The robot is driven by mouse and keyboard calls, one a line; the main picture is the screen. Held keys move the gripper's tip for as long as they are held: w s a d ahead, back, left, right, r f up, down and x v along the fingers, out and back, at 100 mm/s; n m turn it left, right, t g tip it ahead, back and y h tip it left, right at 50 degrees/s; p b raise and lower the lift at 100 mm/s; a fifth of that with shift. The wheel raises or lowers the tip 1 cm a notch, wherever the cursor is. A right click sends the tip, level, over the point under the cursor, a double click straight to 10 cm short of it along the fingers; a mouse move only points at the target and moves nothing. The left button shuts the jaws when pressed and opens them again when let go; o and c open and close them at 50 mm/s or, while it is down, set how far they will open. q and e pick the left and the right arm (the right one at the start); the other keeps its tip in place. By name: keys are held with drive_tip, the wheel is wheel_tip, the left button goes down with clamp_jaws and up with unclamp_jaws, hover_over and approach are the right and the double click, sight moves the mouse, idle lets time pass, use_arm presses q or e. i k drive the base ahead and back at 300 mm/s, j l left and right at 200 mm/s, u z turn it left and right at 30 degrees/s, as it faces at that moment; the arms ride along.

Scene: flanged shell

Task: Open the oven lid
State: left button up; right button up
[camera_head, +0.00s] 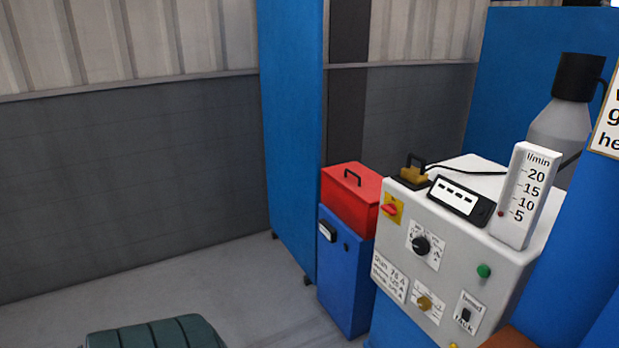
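A small blue cabinet (346,268) stands on the floor right of centre, and I take it to be the oven. A red box-shaped top (347,207) with a black handle (352,177) sits on it, and I take this to be the lid. It looks level and closed. The cabinet has a dark latch or control (327,231) on its front left. Its right side is partly hidden by the grey machine. Neither of my grippers is in view, so nothing is touching the lid.
A grey control machine (450,255) with knobs, a switch and a flow gauge (527,195) stands close at the right. A tall blue panel (292,130) is behind the cabinet. A dark green ribbed object (155,335) lies at the bottom. Floor to the left is clear.

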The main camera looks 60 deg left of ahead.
sight(362, 183)
drive_tip(key=u, duration=1.45)
drive_tip(key=z, duration=0.3)
drive_tip(key=i+j+z, duration=0.2)
drive_tip(key=z, duration=0.15)
drive_tip(key=i+j+z, duration=0.15)
drive_tip(key=j+z, duration=0.2)
drive_tip(key=i+j+z, duration=0.15)
drive_tip(key=j+z, duration=0.2)
